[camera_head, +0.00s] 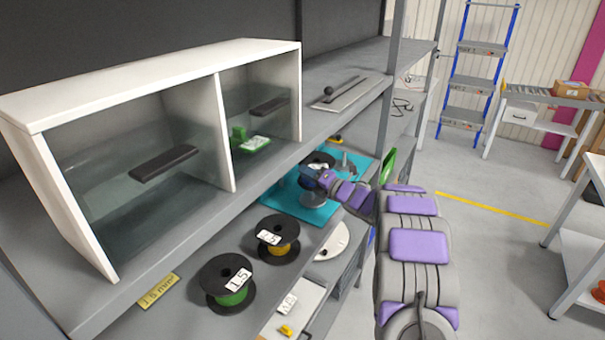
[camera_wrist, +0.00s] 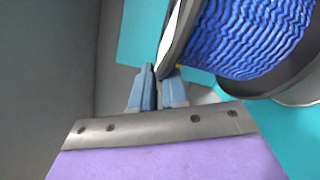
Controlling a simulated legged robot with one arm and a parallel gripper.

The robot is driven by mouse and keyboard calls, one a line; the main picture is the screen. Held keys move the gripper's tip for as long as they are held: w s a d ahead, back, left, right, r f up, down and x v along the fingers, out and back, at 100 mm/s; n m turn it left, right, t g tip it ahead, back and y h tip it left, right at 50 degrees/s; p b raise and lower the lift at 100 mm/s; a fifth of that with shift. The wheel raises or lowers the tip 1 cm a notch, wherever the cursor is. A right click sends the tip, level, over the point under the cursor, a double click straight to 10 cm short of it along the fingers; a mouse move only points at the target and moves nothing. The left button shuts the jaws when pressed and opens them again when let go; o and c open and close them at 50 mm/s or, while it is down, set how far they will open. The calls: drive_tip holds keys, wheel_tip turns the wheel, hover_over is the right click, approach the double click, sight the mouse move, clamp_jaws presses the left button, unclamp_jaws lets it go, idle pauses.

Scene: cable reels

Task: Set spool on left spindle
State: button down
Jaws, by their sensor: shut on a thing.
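A spool of blue cable (camera_wrist: 250,35) fills the upper right of the wrist view, its flange edge-on beside the fingers. My gripper (camera_wrist: 158,72) is shut on the rim of that flange. In the head view my gripper (camera_head: 312,177) is over the teal mat (camera_head: 293,205), and the spool's dark flange (camera_head: 320,159) shows just behind it. A grey upright piece (camera_head: 345,165) stands on the mat to the right, perhaps a spindle. A grey round base (camera_head: 313,199) lies below my gripper. Whether the spool is around a spindle is hidden.
A spool with yellow cable (camera_head: 278,239) and one with green cable (camera_head: 229,281) lie on the bench nearer to me. A white-framed cabinet (camera_head: 222,130) stands on the shelf above, at left. A shelf post (camera_head: 391,85) rises behind my arm.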

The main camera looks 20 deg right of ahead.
drive_tip(key=shift+s+a+f+b, duration=0.15)
drive_tip(key=shift+a+f+b, duration=0.05)
drive_tip(key=shift+a+b, duration=0.8)
idle(1.1)
drive_tip(key=shift+d+f+b, duration=0.15)
drive_tip(key=shift+d+f, duration=0.05)
drive_tip(key=shift+d, duration=0.35)
drive_tip(key=shift+d+f+b, duration=0.15)
drive_tip(key=shift+d+f, duration=0.05)
drive_tip(key=shift+d, duration=0.3)
drive_tip(key=shift+a+f, duration=0.1)
drive_tip(key=shift+a, duration=0.05)
